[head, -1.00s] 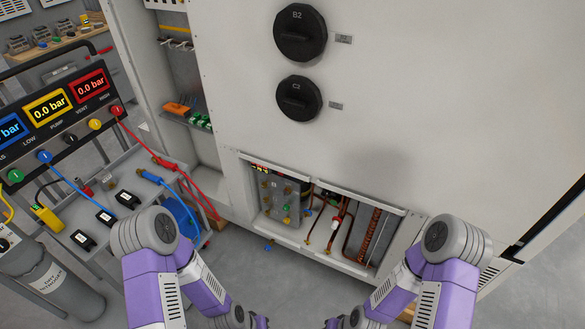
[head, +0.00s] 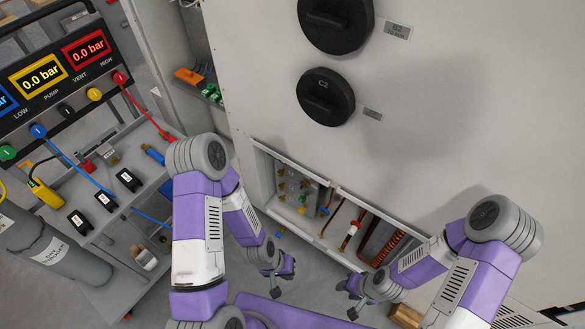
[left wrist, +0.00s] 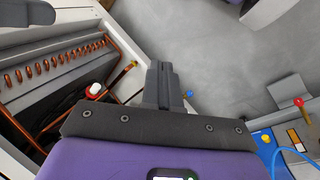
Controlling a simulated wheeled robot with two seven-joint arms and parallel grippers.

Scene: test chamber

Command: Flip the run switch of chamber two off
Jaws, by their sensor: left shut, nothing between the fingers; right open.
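No switch that I can identify as chamber two's run switch shows. The large pale cabinet (head: 440,110) carries a black round knob (head: 337,22) at the top, and a second black knob (head: 325,96) below it, each with a small grey label too small to read. My left gripper (head: 276,288) is low in front of the cabinet's open lower bay, shut and empty; its closed fingers also show in the left wrist view (left wrist: 160,80). My right gripper (head: 353,308) is to its right, also low, open and apart from everything.
The open bay holds a grey valve panel (head: 295,187) and copper pipes (head: 385,240). At left stand a gauge console (head: 50,75) with hoses, a grey cart (head: 95,165) and a gas cylinder (head: 45,245). A cardboard box (head: 405,316) lies low right. Grey floor is between.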

